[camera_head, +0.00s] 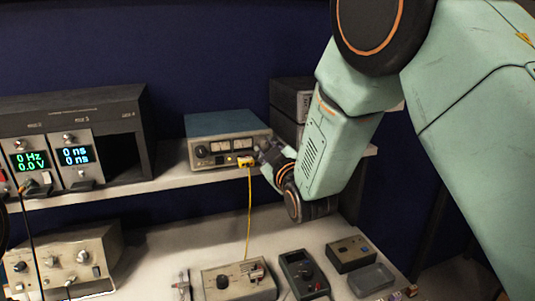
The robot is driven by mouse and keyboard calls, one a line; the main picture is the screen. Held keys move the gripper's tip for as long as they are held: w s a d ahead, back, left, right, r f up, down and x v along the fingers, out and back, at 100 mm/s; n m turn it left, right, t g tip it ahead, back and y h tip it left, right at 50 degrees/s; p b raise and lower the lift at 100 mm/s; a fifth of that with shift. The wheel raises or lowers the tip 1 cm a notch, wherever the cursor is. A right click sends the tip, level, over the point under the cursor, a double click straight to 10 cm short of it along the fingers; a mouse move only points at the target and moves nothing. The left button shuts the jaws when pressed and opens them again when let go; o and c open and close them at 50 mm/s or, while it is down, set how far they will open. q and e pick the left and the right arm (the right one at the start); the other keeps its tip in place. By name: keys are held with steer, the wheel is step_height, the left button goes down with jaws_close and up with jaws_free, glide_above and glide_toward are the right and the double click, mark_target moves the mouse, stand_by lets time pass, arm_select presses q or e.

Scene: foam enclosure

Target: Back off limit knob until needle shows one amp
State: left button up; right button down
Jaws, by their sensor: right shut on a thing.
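A blue-topped power supply (222,124) stands on the shelf, its pale front facing me. Its front has a dark knob (201,152) at the left and two small white meters (228,146) in the middle. The needles are too small to read. My right gripper (268,155) is at the right end of this front, shut on what looks like the limit knob, which its fingers hide. A yellow plug (244,162) with a hanging yellow cable sits at the front just left of the fingers. My left gripper is not in view.
A dark instrument rack (118,112) with two lit displays stands left on the shelf. Dark boxes (292,100) stand behind my right arm. Below, the bench holds a beige unit (240,280), a dark unit (303,273), a small box (351,253) and a grey tray (371,279).

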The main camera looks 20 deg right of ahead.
steer(key=shift+r+n, duration=0.1)
steer(key=shift+n, duration=0.6)
steer(key=c, duration=1.1)
jaws_free()
steer(key=shift+s+a, duration=0.1)
steer(key=shift+c, duration=0.2)
steer(key=s, duration=1.2)
steer(key=shift+d, duration=0.25)
